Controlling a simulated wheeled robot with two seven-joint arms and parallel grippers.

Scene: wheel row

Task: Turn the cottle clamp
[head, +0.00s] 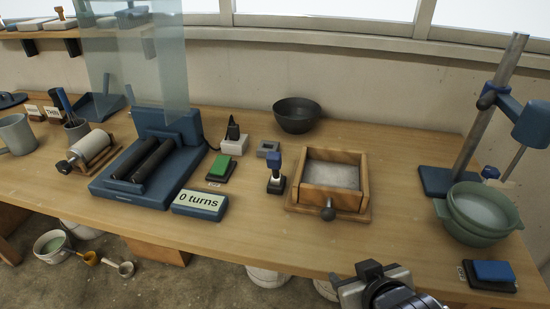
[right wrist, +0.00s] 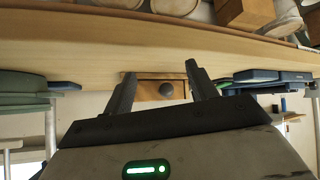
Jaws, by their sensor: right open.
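The cottle (head: 290,194) is a wooden frame around a pale grey filling, standing on the bench right of the middle. Its clamp, a dark round knob (head: 328,213), sticks out of the front wall towards me. In the right wrist view, which is upside down, the knob (right wrist: 167,90) shows between the fingers, with the wooden front wall behind it. My right gripper (head: 372,271) is at the bottom of the head view, in front of the bench edge and lower right of the knob. My left gripper is out of view.
A blue box reading "0 turns" (head: 200,204) and a blue-handled stamp (head: 275,174) stand left of the cottle. A green bowl (head: 462,231), a blue stand (head: 445,183) and a blue pad (head: 492,271) are on the right. Bench between the cottle and bowl is clear.

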